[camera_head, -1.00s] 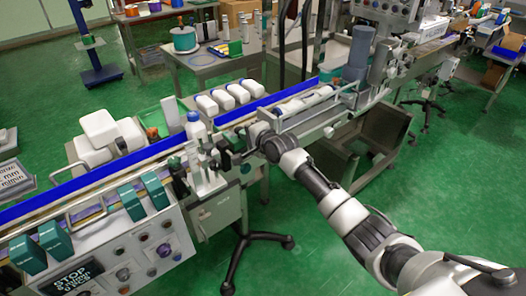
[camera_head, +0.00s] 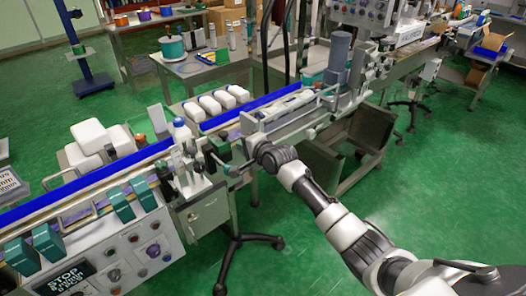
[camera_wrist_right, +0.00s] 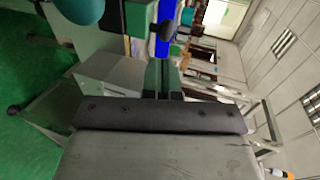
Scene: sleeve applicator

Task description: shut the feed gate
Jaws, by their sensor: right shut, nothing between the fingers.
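The feed gate is hard to make out; a small dark green and black part (camera_head: 219,149) sits beside the conveyor rail, just past the bottle with the blue cap (camera_head: 182,131), and I cannot tell its position. My right gripper (camera_head: 236,169) is beside this part, shut and empty. In the right wrist view its fingers (camera_wrist_right: 163,78) are together, and a black ball knob (camera_wrist_right: 168,31) shows just beyond the tips, with no clear contact. My left gripper is not in view.
The conveyor's blue rail (camera_head: 92,186) runs diagonally, with several white bottles lying behind it. A control panel (camera_head: 137,250) stands at lower left and a metal box (camera_head: 207,212) below the clamp stand. Green floor is clear at lower right.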

